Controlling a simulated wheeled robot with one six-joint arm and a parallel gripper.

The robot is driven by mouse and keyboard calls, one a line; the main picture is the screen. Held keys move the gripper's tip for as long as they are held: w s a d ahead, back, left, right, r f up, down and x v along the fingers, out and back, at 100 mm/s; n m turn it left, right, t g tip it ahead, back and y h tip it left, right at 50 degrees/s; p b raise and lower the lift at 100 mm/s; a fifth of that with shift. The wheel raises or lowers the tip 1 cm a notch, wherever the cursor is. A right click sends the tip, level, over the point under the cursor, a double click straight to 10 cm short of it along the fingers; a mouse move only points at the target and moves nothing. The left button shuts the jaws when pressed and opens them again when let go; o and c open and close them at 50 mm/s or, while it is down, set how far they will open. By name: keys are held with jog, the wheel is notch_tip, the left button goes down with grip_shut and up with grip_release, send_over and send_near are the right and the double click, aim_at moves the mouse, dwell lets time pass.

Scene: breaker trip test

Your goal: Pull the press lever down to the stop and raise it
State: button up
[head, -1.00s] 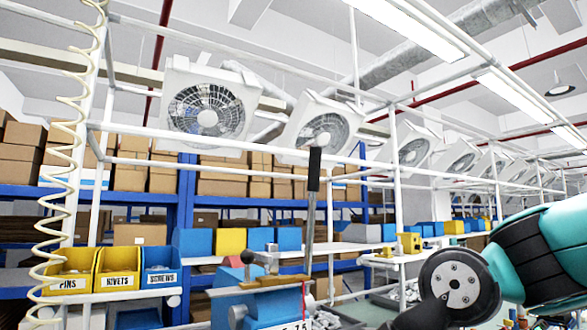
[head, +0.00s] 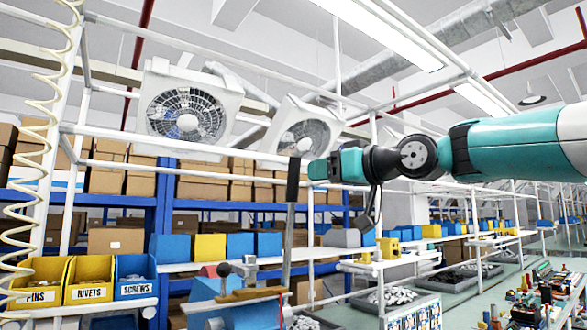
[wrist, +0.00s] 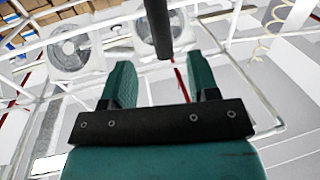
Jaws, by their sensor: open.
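The press lever stands nearly upright in the head view, a grey rod with a black grip (head: 293,180) at its top. It rises from a blue press (head: 235,308) at the bottom, partly cut off by the frame edge. My gripper (head: 318,169) has teal fingers and is level with the grip, just to its right in the head view. In the wrist view the fingers of my gripper (wrist: 163,75) are apart and empty. The black grip (wrist: 158,25) shows ahead of them, lined up with the gap. I cannot tell whether they touch it.
Bins marked PINS (head: 37,284), RIVETS (head: 90,281) and SCREWS (head: 135,277) stand at the left. White rails cross the space behind the lever, with fans (head: 187,105) above. A green bench (head: 470,300) with small parts lies at the lower right.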

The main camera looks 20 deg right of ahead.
aim_at(299, 175)
jog(key=p+x, duration=0.3)
jog(key=x, duration=0.5)
jog(key=shift+w+a+p, duration=0.3)
jog(key=shift+w, duration=0.15)
jog(key=shift+f, duration=0.1)
grip_shut()
